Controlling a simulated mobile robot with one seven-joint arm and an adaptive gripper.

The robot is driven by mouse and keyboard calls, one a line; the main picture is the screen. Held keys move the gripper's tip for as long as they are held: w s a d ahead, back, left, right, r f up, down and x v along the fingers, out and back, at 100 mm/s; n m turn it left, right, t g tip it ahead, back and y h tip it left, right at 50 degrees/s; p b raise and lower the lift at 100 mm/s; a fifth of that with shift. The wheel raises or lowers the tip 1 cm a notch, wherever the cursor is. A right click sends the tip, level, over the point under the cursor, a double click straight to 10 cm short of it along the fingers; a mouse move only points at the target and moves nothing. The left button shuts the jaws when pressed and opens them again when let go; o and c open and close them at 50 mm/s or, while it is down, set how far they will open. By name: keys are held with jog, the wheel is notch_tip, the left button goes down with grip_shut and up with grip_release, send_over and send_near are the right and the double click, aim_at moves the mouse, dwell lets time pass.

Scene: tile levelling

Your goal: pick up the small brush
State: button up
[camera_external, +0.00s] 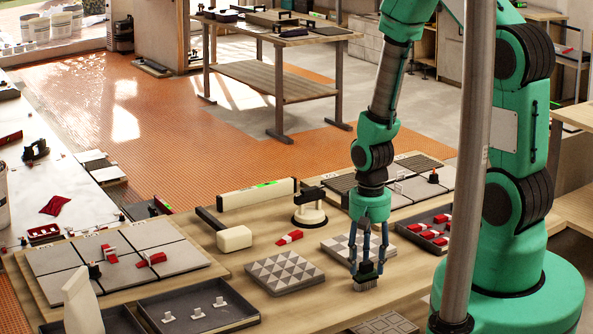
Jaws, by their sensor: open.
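The small brush (366,282) is at the front right of the wooden table, with a dark top and pale bristles pointing down. My gripper (368,262) is directly above it, pointing straight down, with its open fingers on either side of the brush's dark upper part. I cannot tell whether the fingers touch it. The brush stands close to the front edge of a grey and white patterned tile (340,246). Part of the brush is hidden between the fingers.
A triangle-patterned tile (284,271) lies left of my gripper. A dark tray with red wedges (432,228) is to the right. A white mallet (234,238), a suction cup (310,213) and a level (256,194) are behind. A tray with white clips (200,306) is front left.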

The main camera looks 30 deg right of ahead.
aim_at(366, 262)
grip_shut()
jog(key=shift+r, duration=0.8)
notch_tip(366, 262, up, 2)
jog(key=shift+r+p, duration=0.15)
jog(key=shift+p, duration=0.3)
jog(key=s+d+r+p, duration=0.1)
jog(key=s, duration=1.5)
